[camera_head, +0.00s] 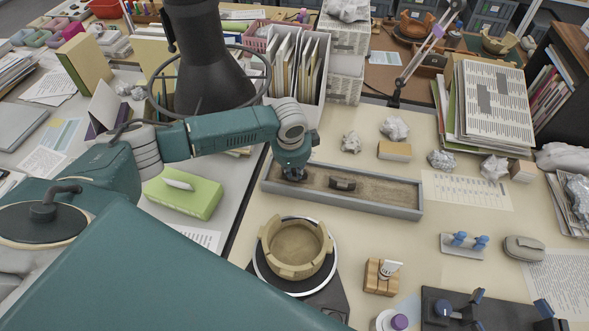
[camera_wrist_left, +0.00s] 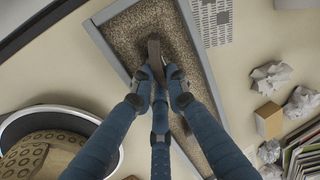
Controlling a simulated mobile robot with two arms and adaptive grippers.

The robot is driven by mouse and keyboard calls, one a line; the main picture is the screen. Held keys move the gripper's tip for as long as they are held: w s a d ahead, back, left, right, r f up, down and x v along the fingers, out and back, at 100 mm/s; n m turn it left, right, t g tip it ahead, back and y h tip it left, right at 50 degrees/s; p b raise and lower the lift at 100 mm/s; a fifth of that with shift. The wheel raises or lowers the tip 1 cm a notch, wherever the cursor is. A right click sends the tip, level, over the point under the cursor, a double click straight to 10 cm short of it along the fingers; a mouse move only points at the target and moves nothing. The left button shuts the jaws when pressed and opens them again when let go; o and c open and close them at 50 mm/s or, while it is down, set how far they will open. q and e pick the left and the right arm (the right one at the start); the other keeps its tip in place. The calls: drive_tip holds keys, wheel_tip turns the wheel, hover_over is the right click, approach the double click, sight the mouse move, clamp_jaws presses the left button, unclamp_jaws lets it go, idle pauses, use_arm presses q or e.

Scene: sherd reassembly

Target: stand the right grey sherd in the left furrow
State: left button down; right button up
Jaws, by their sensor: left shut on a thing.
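My left gripper (camera_head: 293,176) reaches down into the left part of the sand tray (camera_head: 410,212). In the left wrist view its blue fingers (camera_wrist_left: 158,78) close together on a dark grey-brown sherd (camera_wrist_left: 154,50), whose slab-like part shows beyond the fingertips. The fingers hide the rest, and I cannot tell whether it touches the sand. In the head view a dark grey sherd (camera_head: 343,183) sits in the sand near the tray's middle, to the right of my gripper and apart from it. The furrows are not clear. My right gripper is not in view.
A pale, notched bowl (camera_head: 292,268) stands on a turntable in front of the tray. Crumpled papers (camera_head: 440,160) and a beige block (camera_head: 395,151) lie behind it. A wooden block (camera_head: 376,284) stands to the bowl's right. The tray's right end is clear.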

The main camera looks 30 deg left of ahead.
use_arm(q)
drive_tip(key=shift+f, duration=0.1)
idle(0.3)
drive_tip(key=c, duration=1.6)
unclamp_jaws()
drive_tip(key=shift+c, duration=0.2)
drive_tip(key=v, duration=1.2)
drive_tip(key=shift+f, duration=0.1)
